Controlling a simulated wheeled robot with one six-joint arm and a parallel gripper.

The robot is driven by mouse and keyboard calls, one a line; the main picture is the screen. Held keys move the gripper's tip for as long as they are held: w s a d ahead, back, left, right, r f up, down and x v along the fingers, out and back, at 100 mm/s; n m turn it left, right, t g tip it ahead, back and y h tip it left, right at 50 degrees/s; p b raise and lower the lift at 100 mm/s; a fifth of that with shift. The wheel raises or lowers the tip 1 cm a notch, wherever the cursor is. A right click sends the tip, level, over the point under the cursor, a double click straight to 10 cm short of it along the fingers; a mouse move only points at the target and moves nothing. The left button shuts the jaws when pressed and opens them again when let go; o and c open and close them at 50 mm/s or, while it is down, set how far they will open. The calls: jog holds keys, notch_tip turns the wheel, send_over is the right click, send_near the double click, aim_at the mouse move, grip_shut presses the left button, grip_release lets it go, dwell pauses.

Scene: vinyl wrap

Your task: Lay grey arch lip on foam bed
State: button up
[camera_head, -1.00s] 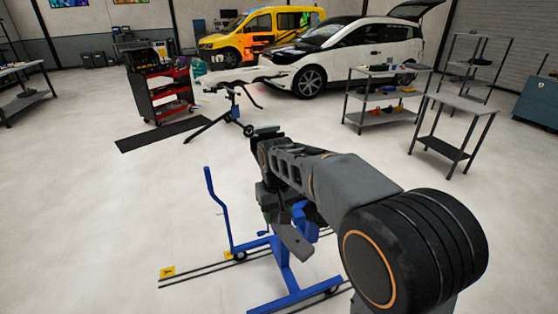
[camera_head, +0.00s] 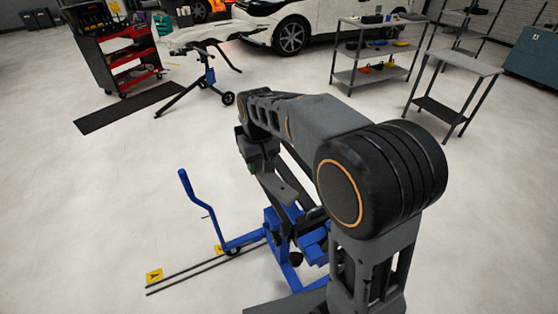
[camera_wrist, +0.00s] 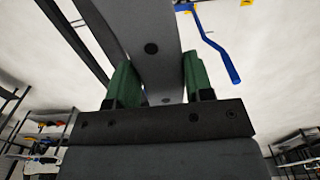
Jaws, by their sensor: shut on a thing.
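My gripper (camera_wrist: 160,80) has a green pad on each side of a grey strip with a dark round hole, which I take to be the grey arch lip (camera_wrist: 150,25). The gripper is shut on it, and the strip runs out of the top of the wrist view. In the head view my gripper (camera_head: 258,168) hangs below the end of my arm, and the grey lip (camera_head: 285,188) slants down from it, above the blue stand. Part of the lip is hidden by the gripper. I cannot make out a foam bed in either view.
A blue wheeled stand (camera_head: 283,272) is below my arm, beside floor rails with yellow markers (camera_head: 154,275). A black tripod stand (camera_head: 208,78), a red tool cart (camera_head: 121,62), a grey shelf (camera_head: 357,57) and a grey table (camera_head: 462,63) stand farther back. The floor between is clear.

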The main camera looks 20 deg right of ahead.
jog(key=shift+w+d+f+p, duration=0.45)
jog(key=shift+w+d+f, duration=0.85)
jog(key=shift+w+f, duration=0.55)
jog(key=shift+w+d+f+p, duration=0.5)
jog(key=shift+w+d+f, duration=0.9)
jog(key=shift+f, duration=0.85)
jog(key=shift+w+d+f+p, duration=0.45)
jog(key=shift+w+d+f, duration=0.75)
jog(key=shift+w+f, duration=0.7)
jog(key=shift+s+f, duration=0.15)
jog(key=shift+f, duration=0.05)
